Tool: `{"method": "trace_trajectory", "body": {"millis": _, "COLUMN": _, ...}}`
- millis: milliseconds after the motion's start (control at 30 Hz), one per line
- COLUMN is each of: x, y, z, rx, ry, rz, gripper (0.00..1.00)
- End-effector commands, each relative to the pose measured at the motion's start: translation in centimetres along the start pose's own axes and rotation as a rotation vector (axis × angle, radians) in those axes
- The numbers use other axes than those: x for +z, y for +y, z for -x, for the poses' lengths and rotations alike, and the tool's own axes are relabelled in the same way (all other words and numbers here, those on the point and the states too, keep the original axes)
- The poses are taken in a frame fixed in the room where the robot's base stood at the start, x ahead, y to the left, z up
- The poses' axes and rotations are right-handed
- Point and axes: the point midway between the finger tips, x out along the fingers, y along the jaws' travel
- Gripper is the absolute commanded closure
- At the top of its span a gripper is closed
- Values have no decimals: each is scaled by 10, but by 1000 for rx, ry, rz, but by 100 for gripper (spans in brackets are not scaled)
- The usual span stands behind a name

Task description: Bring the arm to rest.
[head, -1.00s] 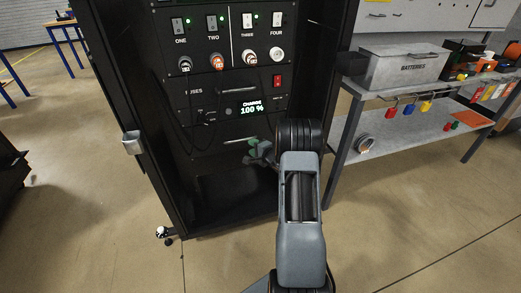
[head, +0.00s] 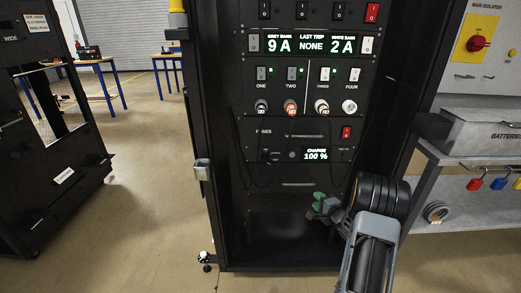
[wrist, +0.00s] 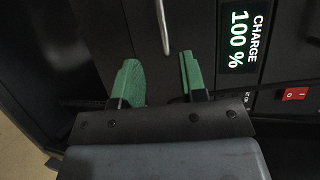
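My arm reaches in from the lower right of the head view, in front of the black rack (head: 225,200). My gripper (head: 320,203) is before the lower part of the rack, below the panel with the charge display (head: 316,155). In the wrist view, its two green fingers (wrist: 160,78) stand apart with nothing held between them. A thin metal handle (wrist: 163,25) on the rack shows beyond the fingertips. I cannot tell the exact distance from the fingers to the rack.
A workbench (head: 465,165) with a battery bin (head: 485,135) stands close on the right. Another black rack (head: 45,130) stands at the left. Blue-legged tables (head: 95,65) are at the back. Floor between the racks is clear (head: 150,190).

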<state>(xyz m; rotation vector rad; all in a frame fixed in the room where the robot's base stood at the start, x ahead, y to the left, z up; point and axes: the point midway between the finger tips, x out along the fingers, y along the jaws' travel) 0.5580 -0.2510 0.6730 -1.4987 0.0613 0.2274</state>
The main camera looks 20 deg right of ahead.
Motion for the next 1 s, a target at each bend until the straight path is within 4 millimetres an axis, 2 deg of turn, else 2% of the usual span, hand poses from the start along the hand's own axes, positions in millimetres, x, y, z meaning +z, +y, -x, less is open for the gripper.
{"method": "trace_trajectory", "body": {"millis": 167, "x": -2, "y": 4, "z": 0, "rx": 20, "ry": 9, "rz": 82, "gripper": 61}}
{"method": "trace_trajectory", "body": {"millis": 267, "x": -14, "y": 23, "z": 2, "rx": 132, "ry": 66, "rz": 235, "gripper": 61}}
{"method": "trace_trajectory", "body": {"millis": 367, "x": -30, "y": 64, "z": 21, "rx": 373, "ry": 144, "rz": 418, "gripper": 61}}
{"method": "trace_trajectory", "body": {"millis": 400, "x": -35, "y": 73, "z": 33, "rx": 485, "ry": 164, "rz": 498, "gripper": 61}}
{"method": "trace_trajectory", "body": {"millis": 467, "x": -35, "y": 69, "z": 52, "rx": 649, "ry": 164, "rz": 617, "gripper": 61}}
{"method": "trace_trajectory", "body": {"millis": 567, "x": -16, "y": 44, "z": 86, "rx": 899, "ry": 90, "rz": 785, "gripper": 61}}
{"method": "trace_trajectory", "body": {"millis": 667, "x": 22, "y": 2, "z": 123, "rx": 1104, "ry": -64, "rz": 916, "gripper": 61}}
{"method": "trace_trajectory", "body": {"millis": 800, "x": 98, "y": -68, "z": 174, "rx": 1256, "ry": -352, "rz": 1041, "gripper": 61}}
{"method": "trace_trajectory", "body": {"millis": 1000, "x": 203, "y": -158, "z": 238, "rx": 1230, "ry": -688, "rz": 1159, "gripper": 61}}
